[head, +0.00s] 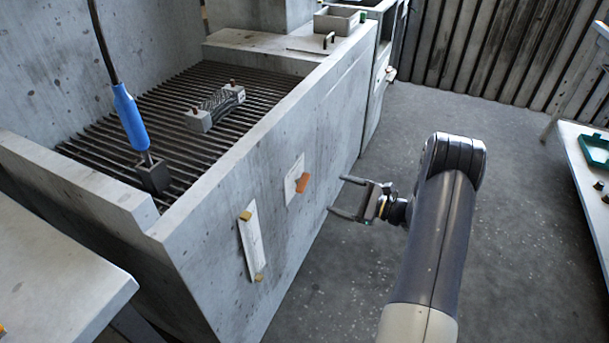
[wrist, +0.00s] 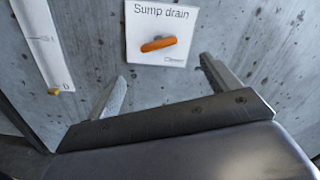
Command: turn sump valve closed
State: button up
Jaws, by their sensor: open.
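The sump valve handle (head: 302,183) is a small orange lever on a white plate (head: 292,178) on the front wall of the grey housing (head: 335,105). In the wrist view the orange handle (wrist: 158,44) lies nearly level, its right end slightly higher, under the words "Sump drain" on the plate (wrist: 178,14). My gripper (head: 338,196) is open and empty, to the right of the handle and apart from it in the head view. In the wrist view my gripper's two fingers (wrist: 160,78) point toward the wall, below the handle and on either side of it.
A white gauge strip (head: 251,240) with yellow markers is on the wall left of the plate. A blue-handled tool (head: 130,118) and a grey block part (head: 216,107) are over the slatted grate (head: 90,150). A table (head: 590,170) stands at right. The floor between is clear.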

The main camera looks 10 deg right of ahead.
aim_at(303, 183)
jog(key=b+x, duration=0.1)
jog(key=x, duration=0.9)
jog(key=shift+a, duration=0.3)
jog(key=shift+w, duration=0.1)
jog(key=shift+c, duration=0.5)
jog(key=c, duration=0.9)
jog(key=shift+m+p, duration=0.55)
jog(key=shift+m, duration=1.85)
jog(key=o, duration=1)
